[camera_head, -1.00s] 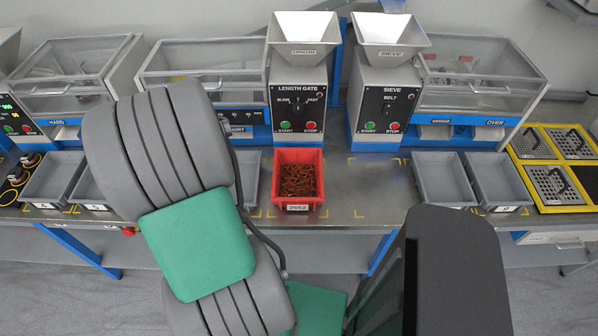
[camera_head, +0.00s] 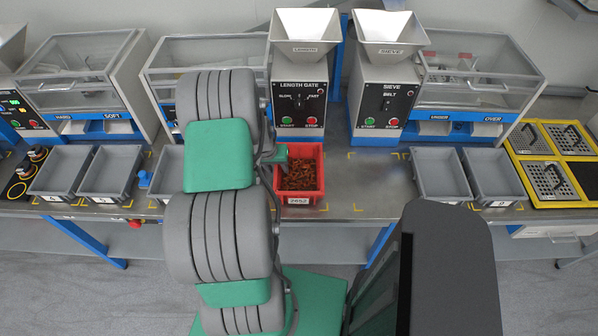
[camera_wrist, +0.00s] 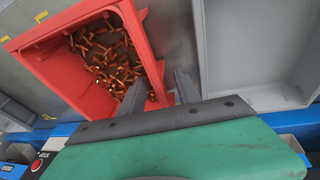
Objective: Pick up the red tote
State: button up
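The red tote (camera_head: 313,196) stands on the metal bench below the LENGTH GATE machine, with a label on its front. It holds many small copper-coloured pieces. My gripper (camera_head: 277,163) is at the tote's left rim in the head view, partly hidden by my arm. In the wrist view the tote (camera_wrist: 48,72) fills the upper left. My gripper (camera_wrist: 160,80) is open there, one finger over the inside of the tote and the other outside its wall. The wall lies between the fingers; I cannot tell whether they touch it.
Grey trays stand on both sides: two at the left (camera_head: 62,172) (camera_head: 112,174), one partly behind my arm (camera_head: 166,178), two at the right (camera_head: 440,176) (camera_head: 493,178). The LENGTH GATE machine (camera_head: 300,98) and SIEVE machine (camera_head: 388,100) rise behind. Bare bench lies right of the tote.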

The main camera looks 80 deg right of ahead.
grip_shut()
dwell(1.2)
jog(key=shift+d+r, duration=0.1)
jog(key=shift+r, duration=0.05)
